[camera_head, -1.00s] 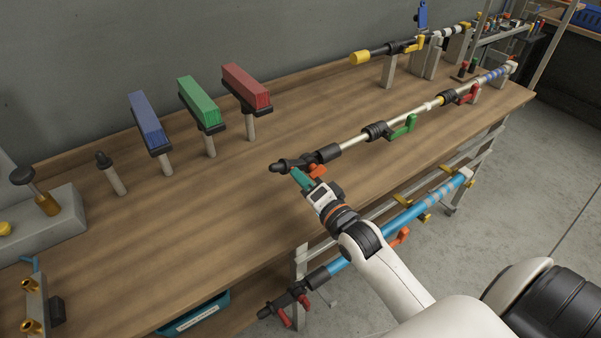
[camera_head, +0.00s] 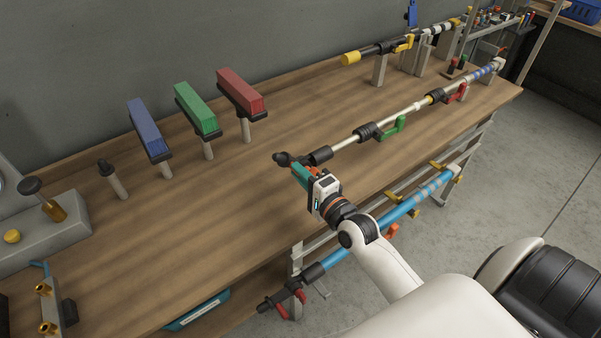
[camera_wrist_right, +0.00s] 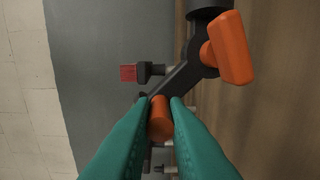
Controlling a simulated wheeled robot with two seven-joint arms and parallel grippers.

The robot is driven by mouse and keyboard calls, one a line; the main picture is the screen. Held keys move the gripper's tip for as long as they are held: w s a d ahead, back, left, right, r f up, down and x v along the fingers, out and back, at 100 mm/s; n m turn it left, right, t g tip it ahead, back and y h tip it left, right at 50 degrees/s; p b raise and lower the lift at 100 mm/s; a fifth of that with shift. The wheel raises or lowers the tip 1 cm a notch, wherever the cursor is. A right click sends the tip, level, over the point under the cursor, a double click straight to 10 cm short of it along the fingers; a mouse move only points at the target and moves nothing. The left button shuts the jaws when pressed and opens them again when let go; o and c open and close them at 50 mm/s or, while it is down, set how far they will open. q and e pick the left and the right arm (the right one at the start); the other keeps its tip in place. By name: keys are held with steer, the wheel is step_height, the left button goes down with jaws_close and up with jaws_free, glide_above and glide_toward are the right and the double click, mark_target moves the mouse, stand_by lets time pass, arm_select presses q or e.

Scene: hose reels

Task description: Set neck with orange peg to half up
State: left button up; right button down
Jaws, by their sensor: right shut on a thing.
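The black neck (camera_head: 286,159) is at the near left end of a pale pole (camera_head: 375,131) above the workbench. In the right wrist view the neck (camera_wrist_right: 181,80) runs slanted, with a short orange peg (camera_wrist_right: 160,118) near its lower end and a larger orange lever (camera_wrist_right: 232,48) at its upper end. My right gripper (camera_head: 299,172) has teal fingers at the neck and hides part of it. In the wrist view the gripper (camera_wrist_right: 160,108) is shut on the orange peg, one finger on each side. My left gripper is not in view.
Blue (camera_head: 146,125), green (camera_head: 195,108) and red (camera_head: 240,90) blocks stand on posts on the workbench (camera_head: 200,215). A blue pole (camera_head: 400,212) runs below the bench edge. A yellow-tipped pole (camera_head: 352,58) is at the back. A green lever (camera_head: 393,131) sits farther along the pale pole.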

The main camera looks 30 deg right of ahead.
steer(key=c, duration=1.4)
jaws_free()
steer(key=shift+s, duration=0.15)
steer(key=s+b, duration=0.2)
steer(key=s, duration=0.9)
steer(key=shift+s+d, duration=0.4)
steer(key=shift+d, duration=0.05)
